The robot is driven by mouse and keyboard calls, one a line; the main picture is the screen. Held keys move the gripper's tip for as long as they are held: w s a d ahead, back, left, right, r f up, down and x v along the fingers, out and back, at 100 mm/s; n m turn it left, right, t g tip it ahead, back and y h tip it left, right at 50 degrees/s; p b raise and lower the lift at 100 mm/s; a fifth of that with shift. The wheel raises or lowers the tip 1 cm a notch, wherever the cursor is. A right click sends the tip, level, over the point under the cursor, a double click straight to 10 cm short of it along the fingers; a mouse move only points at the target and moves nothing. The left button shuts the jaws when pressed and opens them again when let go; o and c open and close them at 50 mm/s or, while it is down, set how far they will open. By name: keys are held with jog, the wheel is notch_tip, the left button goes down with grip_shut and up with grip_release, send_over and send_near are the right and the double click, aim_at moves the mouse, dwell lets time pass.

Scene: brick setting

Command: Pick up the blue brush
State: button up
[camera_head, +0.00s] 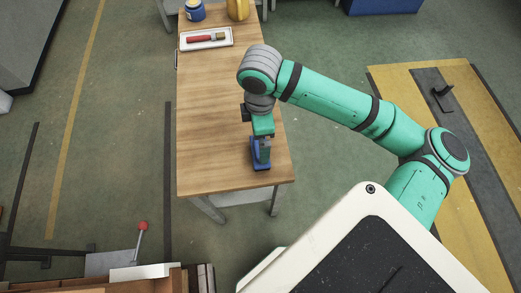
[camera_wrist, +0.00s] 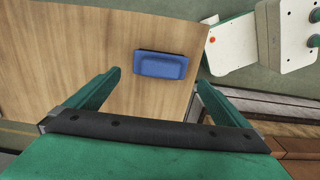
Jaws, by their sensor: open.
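The blue brush (camera_head: 261,168) lies near the front end of the wooden table, partly hidden by my gripper (camera_head: 263,146). In the wrist view the blue brush (camera_wrist: 162,64) shows as a blue block with rounded edges and a dark far edge. It lies on the wood ahead of my open gripper (camera_wrist: 158,78), centred between the two green fingers. The fingers stand apart on either side of it with a gap and nothing between them is gripped. How high my gripper is above the brush is hard to tell.
The wooden table (camera_head: 208,120) is clear along its middle. At its far end are a white tray (camera_head: 184,44) holding a red-handled brush (camera_head: 201,39), a blue jar (camera_head: 195,13) and a yellow container (camera_head: 238,9). A lever with a red knob (camera_head: 143,226) stands at the lower left.

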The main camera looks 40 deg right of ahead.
jog(key=shift+a+f, duration=0.1)
jog(key=shift+f, duration=3.85)
jog(key=shift+c, duration=0.3)
jog(key=c, duration=0.8)
